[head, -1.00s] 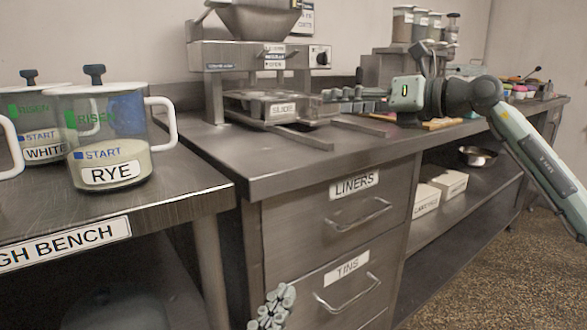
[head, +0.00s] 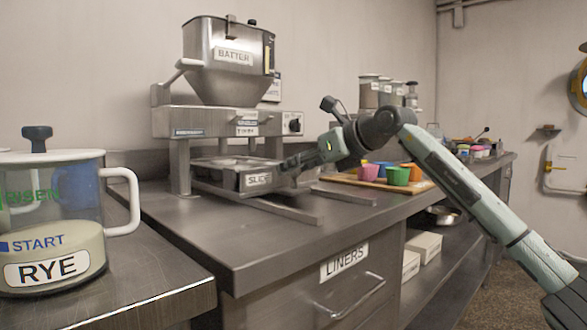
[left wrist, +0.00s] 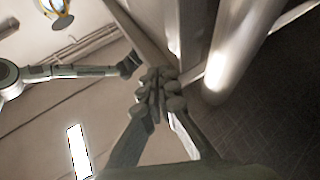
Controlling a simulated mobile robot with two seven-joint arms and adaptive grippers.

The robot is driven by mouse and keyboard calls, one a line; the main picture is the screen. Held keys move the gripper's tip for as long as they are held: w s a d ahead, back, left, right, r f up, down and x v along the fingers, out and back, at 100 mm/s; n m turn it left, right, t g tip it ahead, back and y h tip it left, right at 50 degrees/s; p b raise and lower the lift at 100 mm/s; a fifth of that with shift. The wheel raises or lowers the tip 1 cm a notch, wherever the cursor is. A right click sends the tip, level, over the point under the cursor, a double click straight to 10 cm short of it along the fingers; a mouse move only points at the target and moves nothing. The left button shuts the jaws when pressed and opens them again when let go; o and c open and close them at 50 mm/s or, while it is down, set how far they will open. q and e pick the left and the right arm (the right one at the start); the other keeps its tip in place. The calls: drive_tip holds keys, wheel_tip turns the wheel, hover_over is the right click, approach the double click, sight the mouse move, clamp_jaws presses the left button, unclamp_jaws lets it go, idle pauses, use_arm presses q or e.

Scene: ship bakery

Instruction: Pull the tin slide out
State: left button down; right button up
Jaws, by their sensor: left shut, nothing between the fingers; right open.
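The tin slide (head: 215,177) is a metal tray with a "SLIDE" label on its front. It sits on rails under the batter machine (head: 228,122). My right gripper (head: 290,168) is open at the right end of the slide's front, its fingers pointing left toward it. I cannot tell whether the fingers touch the slide, and any handle there is hidden by them. My left gripper is out of the head view. In the left wrist view its fingers (left wrist: 157,90) are shut together with nothing between them.
Two bare rails (head: 268,208) reach out over the steel counter toward its front edge. A wooden board (head: 345,180) with coloured cups lies right of my right gripper. A jar marked RYE (head: 50,225) stands on the bench at left. The counter's front part is clear.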

drive_tip(key=shift+w+a+f, duration=0.25)
drive_tip(key=shift+w+a, duration=0.2)
clamp_jaws()
